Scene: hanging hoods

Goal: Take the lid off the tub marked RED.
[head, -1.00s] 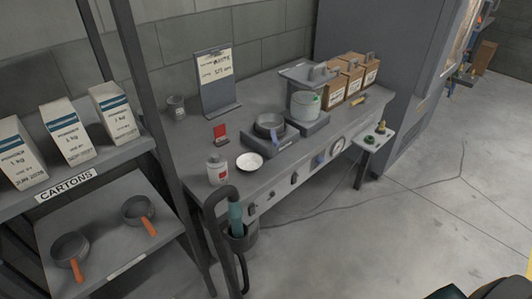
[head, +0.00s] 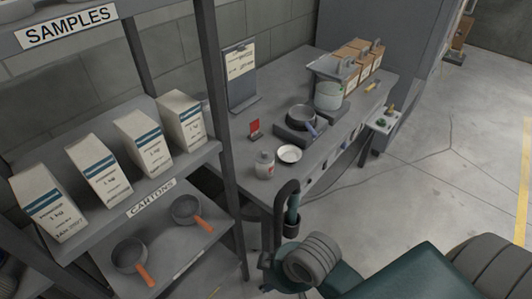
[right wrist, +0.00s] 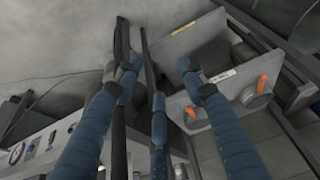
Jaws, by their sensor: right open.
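I cannot read the word RED on any container. My right arm comes in at the lower right of the head view, short of the bench. In the right wrist view my right gripper (right wrist: 160,75) is open, its blue fingers spread, with nothing seen held. My left gripper is not in view.
The grey bench (head: 235,185) also bears a white dish (head: 289,155) and a dark pan (head: 302,117). A shelf rack (head: 225,150) with white cartons and orange-handled pans stands left. The floor at right is open.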

